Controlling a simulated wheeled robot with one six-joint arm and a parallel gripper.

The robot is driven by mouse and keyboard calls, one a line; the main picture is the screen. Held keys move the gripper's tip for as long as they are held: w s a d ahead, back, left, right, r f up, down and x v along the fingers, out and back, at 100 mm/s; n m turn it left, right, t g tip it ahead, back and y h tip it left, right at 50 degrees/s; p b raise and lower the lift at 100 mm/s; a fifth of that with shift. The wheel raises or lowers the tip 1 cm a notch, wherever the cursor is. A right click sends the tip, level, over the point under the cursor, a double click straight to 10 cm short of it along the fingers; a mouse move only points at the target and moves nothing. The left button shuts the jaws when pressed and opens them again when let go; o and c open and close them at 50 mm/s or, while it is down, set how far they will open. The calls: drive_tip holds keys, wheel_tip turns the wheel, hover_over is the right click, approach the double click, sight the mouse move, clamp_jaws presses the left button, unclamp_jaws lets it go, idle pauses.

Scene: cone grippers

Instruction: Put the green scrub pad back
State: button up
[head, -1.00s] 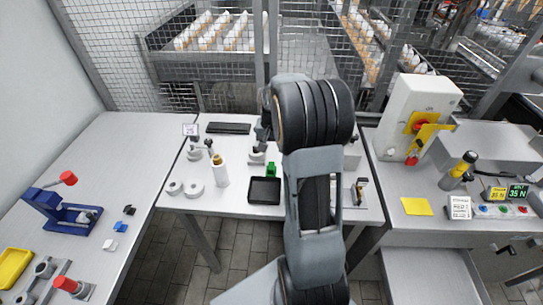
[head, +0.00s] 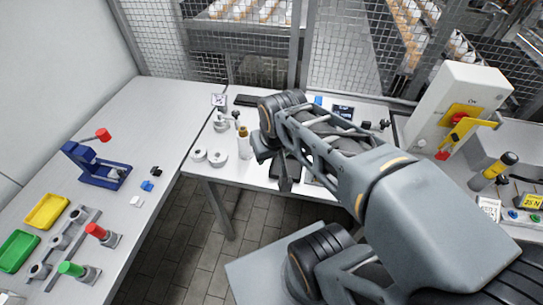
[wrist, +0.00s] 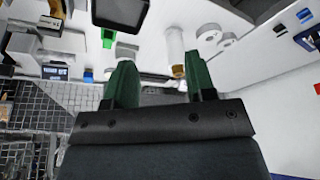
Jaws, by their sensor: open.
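My gripper (wrist: 160,85) is open, with two dark green fingers apart and nothing visible between them. In the head view my gripper (head: 285,180) hangs over the front of the middle table. A small bright green thing (wrist: 107,38) shows in the wrist view, beside a black tray (wrist: 121,12); I cannot tell for sure that it is the scrub pad. It lies beyond the fingertips, apart from them. In the head view my arm hides it and most of the tray.
A white bottle (head: 244,142) and two white rings (head: 217,161) stand left of my gripper. A keyboard (head: 257,101) lies at the back. The left table holds a blue press (head: 97,167), a yellow tray (head: 47,211) and a green tray (head: 18,251). Wire mesh borders the back.

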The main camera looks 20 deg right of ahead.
drive_tip(key=shift+o, duration=0.3)
drive_tip(key=shift+s+d+f+b, duration=0.2)
drive_tip(key=shift+s+f+b, duration=0.1)
drive_tip(key=shift+f, duration=0.3)
drive_tip(key=shift+s+d+f+b, duration=0.15)
drive_tip(key=shift+s+f, duration=0.1)
drive_tip(key=shift+f, duration=0.35)
drive_tip(key=w+d+f+m+g+b, duration=0.3)
drive_tip(key=w+d+m, duration=0.4)
drive_tip(key=w+d, duration=0.7)
drive_tip(key=shift+t+h, duration=0.3)
drive_tip(key=shift+h, duration=0.1)
drive_tip(key=f, duration=0.8)
drive_tip(key=d+f, duration=0.1)
drive_tip(key=f, duration=0.3)
drive_tip(key=shift+w+d+f+b, duration=0.1)
drive_tip(key=shift+w+f+b, duration=0.25)
drive_tip(key=shift+f+b, duration=0.05)
drive_tip(key=shift+c, duration=0.4)
clamp_jaws()
drive_tip(key=shift+r, duration=0.15)
